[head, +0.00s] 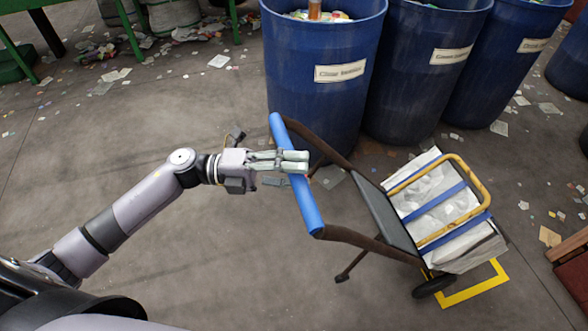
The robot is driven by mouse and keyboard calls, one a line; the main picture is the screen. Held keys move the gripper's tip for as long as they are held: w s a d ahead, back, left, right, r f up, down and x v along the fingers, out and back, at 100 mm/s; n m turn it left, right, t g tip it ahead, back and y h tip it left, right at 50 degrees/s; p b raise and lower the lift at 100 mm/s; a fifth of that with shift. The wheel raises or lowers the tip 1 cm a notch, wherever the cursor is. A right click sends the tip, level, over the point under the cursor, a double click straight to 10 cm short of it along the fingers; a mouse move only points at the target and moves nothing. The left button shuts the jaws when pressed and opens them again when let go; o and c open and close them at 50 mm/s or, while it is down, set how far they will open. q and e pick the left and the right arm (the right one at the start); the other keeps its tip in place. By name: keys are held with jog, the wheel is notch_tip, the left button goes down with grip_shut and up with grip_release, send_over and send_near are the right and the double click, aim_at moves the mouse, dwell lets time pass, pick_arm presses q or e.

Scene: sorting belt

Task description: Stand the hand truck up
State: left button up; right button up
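The hand truck (397,221) leans far over, with its blue handle bar (305,200) toward me and its load end away to the right. It has a dark frame, a black wheel (433,286) and a small leg reaching down toward the floor. A pale bundle (465,243) is strapped on it with blue bands behind a yellow frame. My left gripper (300,161) lies across the upper middle of the handle bar, its pale fingers over the blue. The fingers hide that part of the bar, so I cannot tell whether they are closed around it. My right gripper is out of view.
Several blue bins (318,105) with labels stand behind the handle. Green legs (128,30) stand at the upper left, with scattered litter. A reddish-brown object is at the right edge. The left floor is mostly clear.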

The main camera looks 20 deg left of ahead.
pick_arm(q)
grip_shut()
dwell(0.3)
dwell(0.4)
